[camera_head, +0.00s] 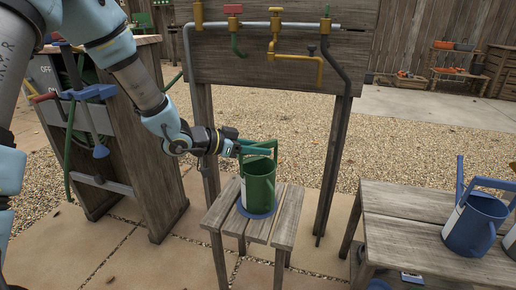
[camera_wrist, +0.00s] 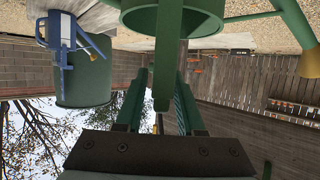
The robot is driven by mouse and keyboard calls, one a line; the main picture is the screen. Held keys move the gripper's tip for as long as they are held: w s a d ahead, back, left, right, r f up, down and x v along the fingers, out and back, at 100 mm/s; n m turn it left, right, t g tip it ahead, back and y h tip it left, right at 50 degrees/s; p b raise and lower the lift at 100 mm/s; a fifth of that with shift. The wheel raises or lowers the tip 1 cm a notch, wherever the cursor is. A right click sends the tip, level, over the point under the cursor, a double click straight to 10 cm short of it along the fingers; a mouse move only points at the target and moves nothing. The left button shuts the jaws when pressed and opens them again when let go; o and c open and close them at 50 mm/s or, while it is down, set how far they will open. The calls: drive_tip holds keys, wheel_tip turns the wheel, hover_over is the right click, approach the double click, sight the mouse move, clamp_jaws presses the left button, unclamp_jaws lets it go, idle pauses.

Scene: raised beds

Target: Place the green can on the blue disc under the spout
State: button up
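The green can (camera_head: 262,186) stands upright on the small wooden stool, on the blue disc (camera_head: 256,212), whose rim shows at the can's base. My gripper (camera_head: 262,149) is at the can's top, by its handle. In the wrist view the can's green handle bar (camera_wrist: 168,50) lies between the two fingers of my gripper (camera_wrist: 162,88). The fingers look apart, with gaps seen beside the bar. A short green spout (camera_head: 236,43) hangs from the pipe above the stool. The can hides most of the disc.
The stool (camera_head: 287,217) stands before a wooden pipe board (camera_head: 280,60) with a yellow spout (camera_head: 320,72) and a dark downpipe. A bench (camera_head: 405,205) at right holds a blue can (camera_head: 474,225). A wooden stand (camera_head: 150,170) is close on the left. Gravel lies behind.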

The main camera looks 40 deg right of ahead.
drive_tip(key=shift+o, duration=0.3)
drive_tip(key=shift+r, duration=0.15)
drive_tip(key=shift+w+a+r, duration=0.1)
drive_tip(key=shift+a+r, duration=0.05)
drive_tip(key=shift+a, duration=0.1)
drive_tip(key=p+v, duration=0.2)
drive_tip(key=v, duration=0.9)
drive_tip(key=w+a+f+n+t+y, duration=0.1)
drive_tip(key=w+a+n+t+y, duration=0.35)
drive_tip(key=w+a, duration=0.4)
drive_tip(key=w+a+n+t+y, duration=0.35)
drive_tip(key=w+a+n, duration=0.2)
drive_tip(key=a, duration=0.55)
drive_tip(key=s+a+n+y, duration=0.3)
drive_tip(key=a+n+y, duration=0.1)
drive_tip(key=a, duration=0.9)
drive_tip(key=s+a+n+g+y, duration=0.1)
drive_tip(key=s+a+n+g, duration=0.2)
drive_tip(key=s, duration=0.6)
drive_tip(key=a+n, duration=0.2)
drive_tip(key=a, duration=0.1)
drive_tip(key=shift+r+g, duration=0.3)
